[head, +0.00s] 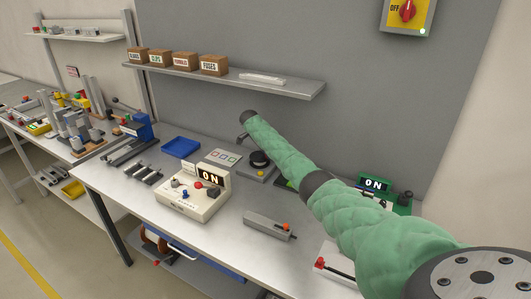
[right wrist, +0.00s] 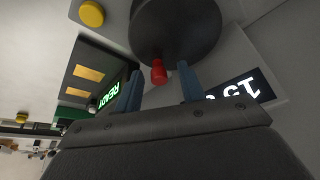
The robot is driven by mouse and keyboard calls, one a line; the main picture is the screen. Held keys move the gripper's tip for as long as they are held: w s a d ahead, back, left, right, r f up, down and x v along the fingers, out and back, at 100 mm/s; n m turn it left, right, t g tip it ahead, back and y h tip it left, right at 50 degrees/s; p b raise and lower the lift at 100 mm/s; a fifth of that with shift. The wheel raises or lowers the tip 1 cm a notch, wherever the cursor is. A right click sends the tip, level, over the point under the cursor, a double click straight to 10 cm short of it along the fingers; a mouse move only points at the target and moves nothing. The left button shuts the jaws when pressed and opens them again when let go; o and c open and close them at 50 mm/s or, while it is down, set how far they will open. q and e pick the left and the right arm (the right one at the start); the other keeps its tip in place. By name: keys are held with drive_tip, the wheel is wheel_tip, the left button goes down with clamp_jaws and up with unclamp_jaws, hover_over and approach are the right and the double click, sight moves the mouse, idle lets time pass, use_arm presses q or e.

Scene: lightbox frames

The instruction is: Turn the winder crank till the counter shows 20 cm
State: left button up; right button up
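The winder's dark round wheel (right wrist: 176,28) fills the top of the right wrist view. A small red crank knob (right wrist: 158,72) sits at its lower edge. The wheel also seems to be the black disc (head: 260,158) on a grey base in the head view. My right gripper (right wrist: 160,86) is open, its two blue-grey fingers on either side of the knob with gaps showing. A black counter display (right wrist: 238,92) with white characters lies to the right, tilted and partly hidden by a finger; I cannot read its full value. My left gripper is in neither view.
A box with a green READY display (right wrist: 110,92) and a yellow button (right wrist: 91,13) are left of the wheel. In the head view, a cream ON box (head: 193,200), a blue tray (head: 181,148) and a grey block (head: 268,226) stand on the bench. A shelf (head: 300,89) runs behind.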

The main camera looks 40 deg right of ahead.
sight(259, 159)
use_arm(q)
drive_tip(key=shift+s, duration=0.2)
use_arm(e)
drive_tip(key=shift+a+r, duration=0.1)
drive_tip(key=shift+r, duration=0.05)
drive_tip(key=b+v, duration=0.2)
drive_tip(key=v, duration=0.3)
drive_tip(key=shift+a+r+b, duration=0.1)
drive_tip(key=shift+r+b, duration=0.15)
drive_tip(key=shift+b, duration=0.05)
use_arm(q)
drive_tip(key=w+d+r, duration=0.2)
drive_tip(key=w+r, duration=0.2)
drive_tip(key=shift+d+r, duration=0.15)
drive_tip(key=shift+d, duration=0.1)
use_arm(e)
drive_tip(key=shift+v, duration=0.9)
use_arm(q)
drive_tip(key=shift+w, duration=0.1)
